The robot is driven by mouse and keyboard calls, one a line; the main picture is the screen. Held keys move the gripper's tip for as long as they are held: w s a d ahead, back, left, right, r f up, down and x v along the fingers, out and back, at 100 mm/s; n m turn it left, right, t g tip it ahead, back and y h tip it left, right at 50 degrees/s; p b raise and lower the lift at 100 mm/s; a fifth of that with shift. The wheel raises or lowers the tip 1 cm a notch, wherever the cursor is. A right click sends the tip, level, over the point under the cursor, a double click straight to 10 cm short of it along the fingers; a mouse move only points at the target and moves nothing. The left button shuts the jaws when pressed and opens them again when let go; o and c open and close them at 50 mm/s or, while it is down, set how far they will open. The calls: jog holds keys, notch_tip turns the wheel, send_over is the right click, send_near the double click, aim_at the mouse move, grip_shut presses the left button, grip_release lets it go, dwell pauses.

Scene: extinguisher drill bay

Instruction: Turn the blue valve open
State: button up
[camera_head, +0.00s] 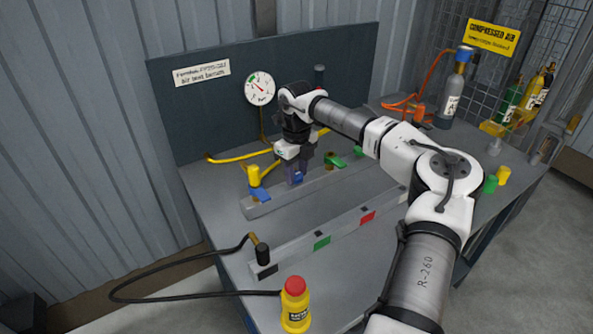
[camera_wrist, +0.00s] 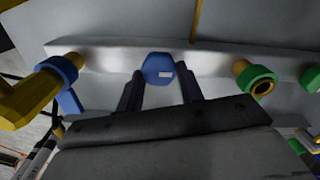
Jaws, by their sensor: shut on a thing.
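My gripper (camera_head: 293,172) points down over the grey manifold rail on the bench. Its two dark fingers also show in the wrist view (camera_wrist: 160,92). They are shut on a blue six-sided piece (camera_wrist: 158,68) with a small white mark, which also shows in the head view (camera_head: 295,179). How this piece joins the rail is hidden. To its left, a blue lever (camera_head: 260,194) sits below a yellow fitting (camera_head: 254,175). In the wrist view, a blue ring (camera_wrist: 62,68) surrounds that fitting's end, with the blue lever (camera_wrist: 69,102) beside it. The lever's exact turn is unclear.
Yellow hoses (camera_head: 235,158) run behind. A dial gauge (camera_head: 260,88) is on the back panel. A yellow bottle (camera_head: 295,307) and black hose stand in front. The bench between the two rails is clear.

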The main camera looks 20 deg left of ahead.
aim_at(296, 175)
jog(key=o, duration=1)
notch_tip(296, 175, up, 14)
jog(key=b, duration=0.2)
jog(key=shift+f, duration=0.1)
